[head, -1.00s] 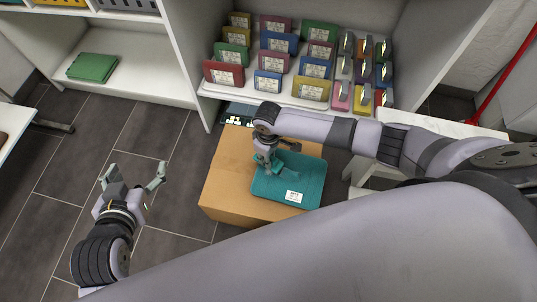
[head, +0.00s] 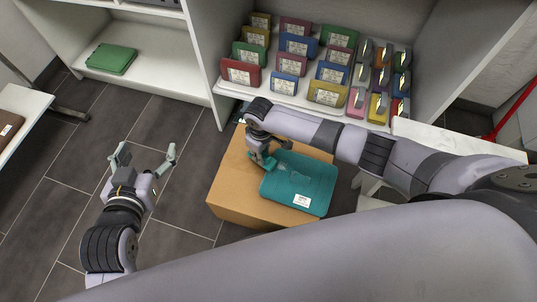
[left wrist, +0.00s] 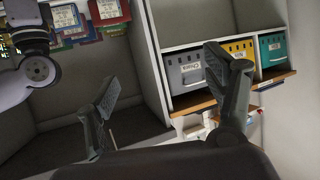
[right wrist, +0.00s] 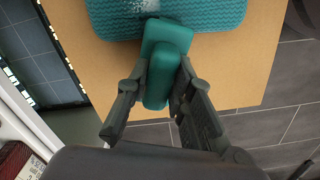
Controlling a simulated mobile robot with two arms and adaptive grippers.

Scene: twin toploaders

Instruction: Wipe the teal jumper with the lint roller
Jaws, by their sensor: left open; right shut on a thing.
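The teal jumper (head: 305,182) lies folded flat on a cardboard box, with a white label at its near right corner. It also shows at the top of the right wrist view (right wrist: 215,15), with a whitish patch near the top edge. My right gripper (head: 262,163) is at the jumper's left edge. It is shut on a teal lint roller (right wrist: 165,62), whose wide end overlaps or touches the jumper's edge; contact is unclear. My left gripper (head: 145,160) is open and empty above the floor, left of the box.
The cardboard box (head: 235,195) stands on grey tiles before a shelf (head: 215,60) of several coloured folded items. A green folded item (head: 112,58) lies on the left shelf. A white stool or table (head: 455,135) stands right of the box. The floor between my left gripper and the box is clear.

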